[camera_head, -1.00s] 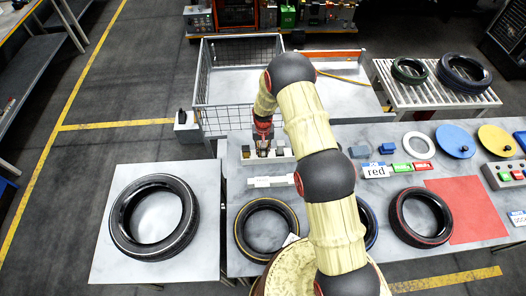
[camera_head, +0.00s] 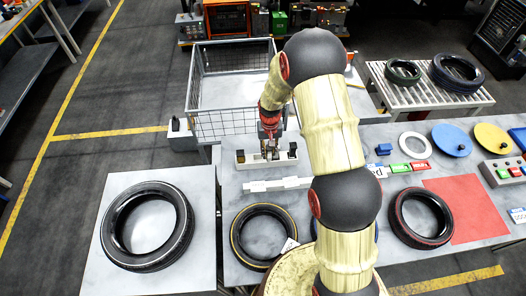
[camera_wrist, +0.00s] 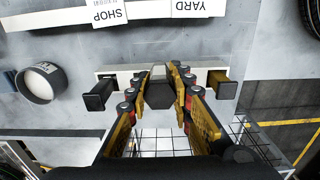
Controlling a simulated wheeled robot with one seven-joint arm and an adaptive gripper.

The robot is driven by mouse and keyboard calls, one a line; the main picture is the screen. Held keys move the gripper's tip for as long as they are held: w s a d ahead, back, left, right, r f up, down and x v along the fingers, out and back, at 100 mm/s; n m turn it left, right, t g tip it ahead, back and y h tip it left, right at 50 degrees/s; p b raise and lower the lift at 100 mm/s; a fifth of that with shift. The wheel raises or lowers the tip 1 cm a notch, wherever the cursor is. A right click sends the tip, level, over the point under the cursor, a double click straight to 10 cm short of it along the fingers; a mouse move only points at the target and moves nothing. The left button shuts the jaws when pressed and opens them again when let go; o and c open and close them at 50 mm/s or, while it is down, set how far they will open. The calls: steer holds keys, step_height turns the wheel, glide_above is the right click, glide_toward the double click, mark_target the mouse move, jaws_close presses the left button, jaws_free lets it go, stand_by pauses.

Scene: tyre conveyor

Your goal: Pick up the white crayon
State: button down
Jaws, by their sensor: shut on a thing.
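A pale rack (camera_head: 250,164) stands on the table, and in the wrist view its white bar (camera_wrist: 120,71) shows with three blocky crayons.
A wire basket (camera_head: 190,90) stands just behind the rack. White label strips (camera_head: 275,184), one reading SHOP, lie in front of it. Tyres (camera_head: 148,226) lie on the left table and along the front. A dark cylinder with a white top (camera_wrist: 40,82) stands beside the rack.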

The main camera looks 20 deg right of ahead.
steer(key=s+d+r+b, duration=0.1)
steer(key=s+d+r, duration=0.2)
steer(key=s, duration=0.3)
steer(key=shift+s+d, duration=0.2)
steer(key=shift+s, duration=0.05)
steer(key=c, duration=2.2)
jaws_free()
jaws_close()
